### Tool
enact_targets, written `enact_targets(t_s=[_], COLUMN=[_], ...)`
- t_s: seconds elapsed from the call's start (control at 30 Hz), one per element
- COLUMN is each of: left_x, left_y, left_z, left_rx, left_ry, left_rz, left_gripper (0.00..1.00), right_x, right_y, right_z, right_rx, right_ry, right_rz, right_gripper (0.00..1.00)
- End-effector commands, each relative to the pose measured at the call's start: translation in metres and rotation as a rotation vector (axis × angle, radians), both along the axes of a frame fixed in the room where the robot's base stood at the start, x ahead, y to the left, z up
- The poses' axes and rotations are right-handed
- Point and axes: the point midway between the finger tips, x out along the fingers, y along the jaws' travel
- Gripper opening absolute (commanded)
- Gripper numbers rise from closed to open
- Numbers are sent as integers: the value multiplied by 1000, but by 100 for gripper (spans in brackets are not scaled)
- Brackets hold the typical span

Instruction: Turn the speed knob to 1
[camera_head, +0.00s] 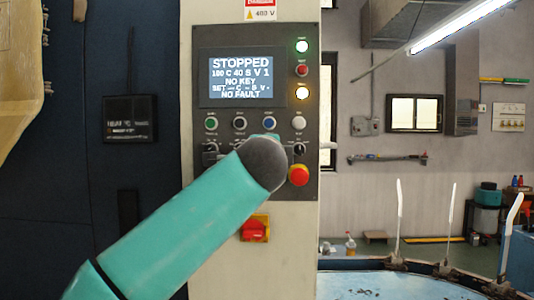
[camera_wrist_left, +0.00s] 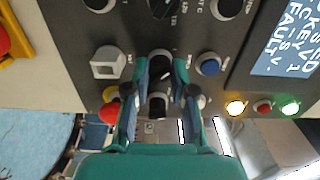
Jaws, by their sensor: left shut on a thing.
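The control panel (camera_head: 220,130) stands ahead in the head view, its display (camera_head: 243,77) reading STOPPED, with V 1 on the second line. My left arm crosses it from lower left, and its wrist hides the middle of the knob row and the gripper. In the left wrist view my left gripper (camera_wrist_left: 160,75) is shut on a dark knob (camera_wrist_left: 160,64), one finger on each side. I take this as the speed knob, but its label and pointer are not readable. My right gripper is not in view.
A red emergency button (camera_head: 299,175) sits right of my wrist. A dark switch (camera_wrist_left: 158,104) and a blue button (camera_wrist_left: 208,66) lie close to the fingers. A red-and-yellow switch (camera_head: 254,228) is below. A blue round table (camera_head: 400,285) stands at lower right.

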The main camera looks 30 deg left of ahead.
Motion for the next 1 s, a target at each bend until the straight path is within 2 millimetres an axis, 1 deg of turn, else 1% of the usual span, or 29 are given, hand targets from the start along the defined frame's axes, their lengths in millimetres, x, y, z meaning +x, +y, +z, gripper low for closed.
enact_targets(t_s=[0.03, 0.3, 0.33, 0.47, 0.83, 1.0], left_x=[1, 1, 1, 1, -1, -13], left_y=[1, 0, 0, 0, -1, -8], left_z=[-6, -6, -6, -5, -2, -1], left_rx=[-9, -8, -8, -6, -3, -2], left_ry=[12, 13, 14, 12, 7, 6], left_rz=[5, 5, 5, 5, 2, 0], left_gripper=[0, 0, 28, 49, 50, 50], right_x=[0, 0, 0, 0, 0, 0], right_y=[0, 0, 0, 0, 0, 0], right_z=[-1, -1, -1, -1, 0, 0], right_rx=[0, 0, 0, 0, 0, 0], right_ry=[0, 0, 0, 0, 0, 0], right_rz=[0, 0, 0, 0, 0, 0], right_gripper=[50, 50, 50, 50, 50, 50])
